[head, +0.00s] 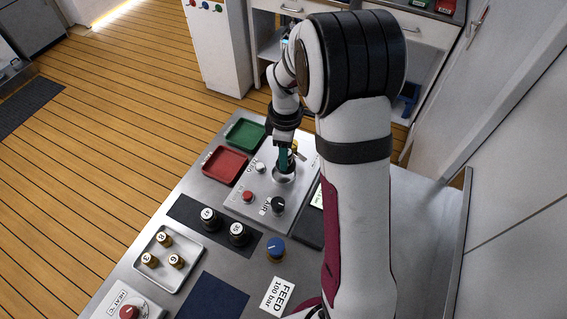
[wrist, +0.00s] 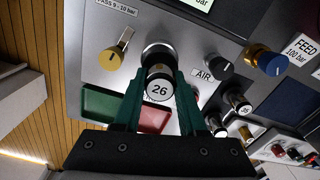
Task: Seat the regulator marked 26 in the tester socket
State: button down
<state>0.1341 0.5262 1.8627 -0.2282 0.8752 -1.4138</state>
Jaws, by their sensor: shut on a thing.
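My gripper (wrist: 158,98) has teal fingers shut on the regulator marked 26 (wrist: 159,91), a dark cylinder with a white numbered cap. In the wrist view the regulator's far end is at the tester socket (wrist: 157,47), a bright metal ring on the grey tester panel. Whether it is inside the socket or just above it, I cannot tell. In the head view my gripper (head: 285,160) points down over the socket (head: 284,175), and its fingers mostly hide the regulator.
The tester panel (head: 238,206) carries a yellow lever (wrist: 118,48) and a black AIR knob (head: 278,204). Green (head: 245,135) and red (head: 225,165) trays lie beside it. Two dark regulators (head: 210,218) (head: 238,234), a blue FEED knob (head: 275,247) and a pale tray (head: 185,277) stand nearer.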

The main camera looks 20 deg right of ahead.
jog(key=f, duration=0.4)
jog(key=shift+w+a+f, duration=0.1)
jog(key=shift+w+a, duration=0.05)
jog(key=shift+a, duration=0.05)
jog(key=shift+f, duration=0.15)
jog(key=shift+c, duration=2.3)
grip_release()
